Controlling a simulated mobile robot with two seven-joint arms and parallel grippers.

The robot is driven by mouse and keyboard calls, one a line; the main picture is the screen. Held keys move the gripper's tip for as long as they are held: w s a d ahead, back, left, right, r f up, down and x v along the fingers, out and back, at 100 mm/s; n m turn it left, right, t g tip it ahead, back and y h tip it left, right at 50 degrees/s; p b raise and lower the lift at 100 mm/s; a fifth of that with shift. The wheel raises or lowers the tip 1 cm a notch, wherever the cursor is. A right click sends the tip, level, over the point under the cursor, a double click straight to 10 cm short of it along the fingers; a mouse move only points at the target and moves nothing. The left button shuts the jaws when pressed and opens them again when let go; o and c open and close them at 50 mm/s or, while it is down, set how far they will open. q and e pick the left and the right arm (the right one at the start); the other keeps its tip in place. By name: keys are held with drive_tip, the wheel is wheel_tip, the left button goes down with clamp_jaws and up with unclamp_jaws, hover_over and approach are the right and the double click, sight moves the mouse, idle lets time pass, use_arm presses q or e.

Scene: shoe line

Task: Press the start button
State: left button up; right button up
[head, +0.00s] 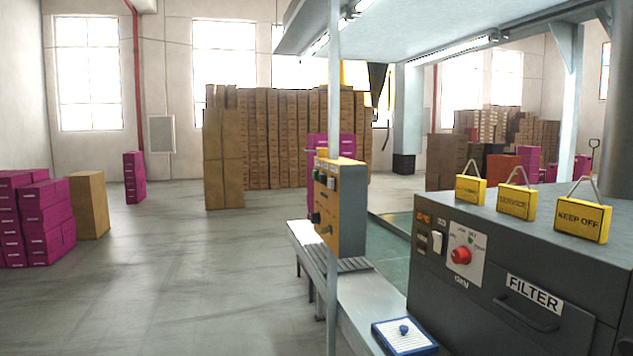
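An orange control box (352,210) is fixed to a grey post at the middle of the head view. I see the face at a steep angle and cannot read which one is the start button. A dark grey machine at the right has a red knob (460,255) on a white plate and a light switch (437,240) beside it. Neither of my grippers is in view.
A metal bench (372,300) runs under the box, with a blue-rimmed white tray (420,345) on it. Yellow signs (582,219) stand on the dark machine (560,270). Pink boxes (45,225) and brown stacks (280,140) stand farther off.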

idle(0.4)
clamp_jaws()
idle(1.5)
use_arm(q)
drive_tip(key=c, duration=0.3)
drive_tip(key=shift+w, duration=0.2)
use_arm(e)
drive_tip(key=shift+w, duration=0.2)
